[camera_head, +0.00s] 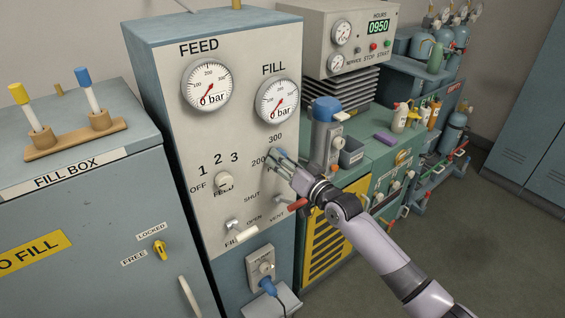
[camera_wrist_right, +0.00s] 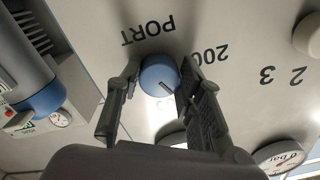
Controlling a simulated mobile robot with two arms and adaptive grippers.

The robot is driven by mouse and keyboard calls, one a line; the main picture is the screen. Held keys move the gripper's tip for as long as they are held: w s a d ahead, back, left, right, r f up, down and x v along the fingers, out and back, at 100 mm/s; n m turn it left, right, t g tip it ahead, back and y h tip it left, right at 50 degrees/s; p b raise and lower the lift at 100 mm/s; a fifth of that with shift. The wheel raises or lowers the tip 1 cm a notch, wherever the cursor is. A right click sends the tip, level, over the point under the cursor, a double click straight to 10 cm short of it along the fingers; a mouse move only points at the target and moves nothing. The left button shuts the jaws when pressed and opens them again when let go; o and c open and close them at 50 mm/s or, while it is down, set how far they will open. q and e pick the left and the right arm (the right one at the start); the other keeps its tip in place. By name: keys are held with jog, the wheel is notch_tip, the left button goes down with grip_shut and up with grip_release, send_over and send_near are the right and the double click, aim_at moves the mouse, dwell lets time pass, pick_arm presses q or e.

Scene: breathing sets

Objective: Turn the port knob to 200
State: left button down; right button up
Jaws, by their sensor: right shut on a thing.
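The blue port knob (camera_wrist_right: 158,75) sits on the pale panel, between the fingers of my right gripper (camera_wrist_right: 158,72) in the right wrist view. Both fingers lie against its sides. A dark line on the knob points to the lower right there, away from PORT and below the upside-down "200" label (camera_wrist_right: 208,55). In the head view my right gripper (camera_head: 281,160) is at the panel, below the "300" label (camera_head: 275,138) and right of the "200" label (camera_head: 258,162); it largely hides the knob. My left gripper is not in view.
The FEED gauge (camera_head: 207,84) and FILL gauge (camera_head: 278,101) both read 0 bar. A blue-topped cylinder (camera_head: 327,110) stands close on the right.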

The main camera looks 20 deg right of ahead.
jog(key=n, duration=1.2)
jog(key=shift+d+n, duration=0.15)
jog(key=shift+n, duration=0.15)
dwell(0.4)
jog(key=o, duration=1.2)
jog(key=shift+c, duration=0.2)
jog(key=v, duration=1.2)
